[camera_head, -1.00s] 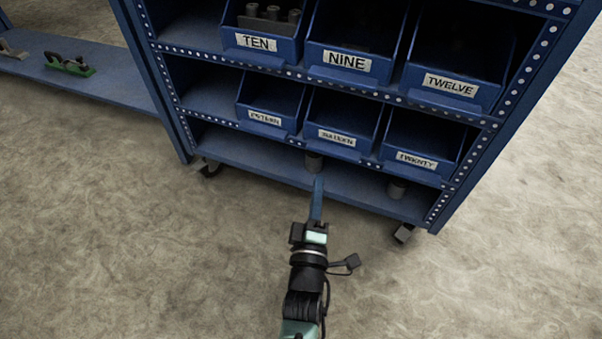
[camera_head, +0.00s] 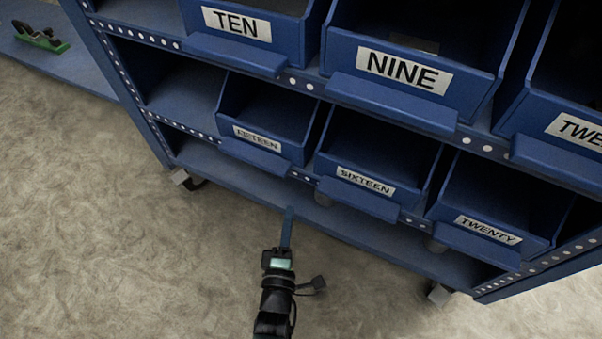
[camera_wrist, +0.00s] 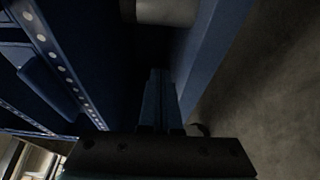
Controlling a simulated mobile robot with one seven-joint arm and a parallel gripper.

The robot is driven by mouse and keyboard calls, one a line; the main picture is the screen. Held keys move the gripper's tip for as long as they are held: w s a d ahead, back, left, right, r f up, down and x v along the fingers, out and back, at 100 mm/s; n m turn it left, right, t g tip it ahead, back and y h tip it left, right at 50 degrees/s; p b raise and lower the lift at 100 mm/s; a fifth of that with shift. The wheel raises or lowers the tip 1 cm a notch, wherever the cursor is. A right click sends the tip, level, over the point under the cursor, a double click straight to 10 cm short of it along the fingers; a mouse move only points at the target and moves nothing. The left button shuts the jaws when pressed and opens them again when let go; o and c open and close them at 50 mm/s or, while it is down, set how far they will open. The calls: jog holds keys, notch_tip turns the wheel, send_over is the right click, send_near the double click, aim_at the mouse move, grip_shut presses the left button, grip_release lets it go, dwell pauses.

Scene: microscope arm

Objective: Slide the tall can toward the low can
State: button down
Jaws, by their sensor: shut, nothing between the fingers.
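Two grey cans stand on the bottom shelf, mostly hidden by the bins above. I cannot tell by height which is the tall can and which the low one. My gripper (camera_head: 288,212) is shut and empty, its blue fingers at the bottom shelf, left of the can under SIXTEEN. In the wrist view, the shut fingers (camera_wrist: 158,75) point toward a pale grey can (camera_wrist: 168,11) cut off by the top edge, with a gap between.
The bottom shelf (camera_head: 235,185) has a front lip and little height under the bins. Labelled bins such as FIFTEEN (camera_head: 258,139), SIXTEEN (camera_head: 365,181) and TWENTY (camera_head: 487,230) overhang it. A green object (camera_head: 40,36) lies on a separate shelf at far left. The floor in front is clear.

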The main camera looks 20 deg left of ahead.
aim_at(293, 200)
jog(key=b+x, duration=0.6)
jog(key=x, duration=0.1)
jog(key=shift+f, duration=0.15)
jog(key=shift+b+x, duration=0.7)
jog(key=shift+x, duration=0.4)
jog(key=shift+s+d+r, duration=0.1)
jog(key=shift+d+r, duration=0.1)
jog(key=shift+d, duration=1.75)
